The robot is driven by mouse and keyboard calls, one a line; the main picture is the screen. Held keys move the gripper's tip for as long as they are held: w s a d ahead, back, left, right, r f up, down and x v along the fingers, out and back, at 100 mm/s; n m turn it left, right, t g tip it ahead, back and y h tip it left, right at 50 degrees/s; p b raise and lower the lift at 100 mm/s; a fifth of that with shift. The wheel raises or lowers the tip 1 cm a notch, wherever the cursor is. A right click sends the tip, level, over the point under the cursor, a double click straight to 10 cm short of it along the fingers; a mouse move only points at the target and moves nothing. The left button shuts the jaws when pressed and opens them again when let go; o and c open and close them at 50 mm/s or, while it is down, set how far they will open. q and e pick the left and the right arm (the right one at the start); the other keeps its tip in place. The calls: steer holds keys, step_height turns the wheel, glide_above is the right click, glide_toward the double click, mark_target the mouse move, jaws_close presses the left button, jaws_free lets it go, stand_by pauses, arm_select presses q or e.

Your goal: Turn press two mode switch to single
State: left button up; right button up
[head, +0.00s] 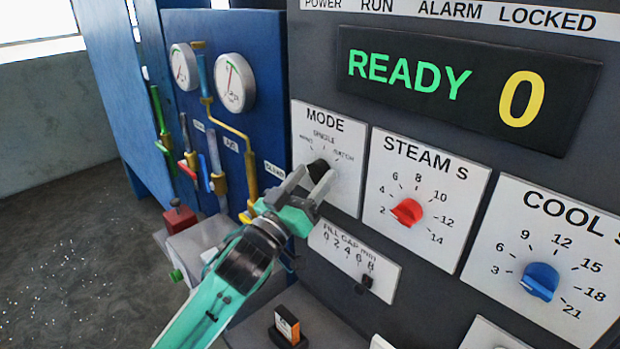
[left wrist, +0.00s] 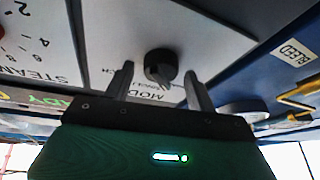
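The mode switch is a black knob (head: 318,170) on a white plate (head: 336,190) marked MODE, with labels for manual, single and what looks like batch. My left gripper (head: 312,179) is at this knob, with its fingers apart. In the left wrist view the knob (left wrist: 160,66) sits between and just beyond the tips of the open fingers (left wrist: 159,80), with a gap on both sides. I cannot tell for certain which label its pointer faces. My right gripper is not in view.
The display (head: 465,85) reads READY 0. Right of the mode plate are a red steam knob (head: 407,211) and a blue cool knob (head: 540,281). Gauges (head: 234,83) and coloured pipes (head: 230,128) stand left of the arm.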

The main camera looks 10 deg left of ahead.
arm_select(q)
steer(key=c, duration=0.8)
steer(key=shift+m+h, duration=0.3)
steer(key=shift+m, duration=0.3)
steer(key=shift+w+a+m+g+h, duration=0.1)
steer(key=shift+m+g+h, duration=0.7)
steer(key=shift+m, duration=1.2)
steer(key=shift+a+m+g+h, duration=0.1)
steer(key=shift+m+g+h, duration=0.7)
steer(key=shift+m, duration=1.2)
steer(key=shift+w+a+m+g+h, duration=0.1)
steer(key=shift+m+g+h, duration=0.3)
steer(key=shift+m+h, duration=1.15)
steer(key=shift+m+y, duration=0.45)
steer(key=shift+m, duration=0.2)
steer(key=o, duration=1)
steer(key=shift+d, duration=0.1)
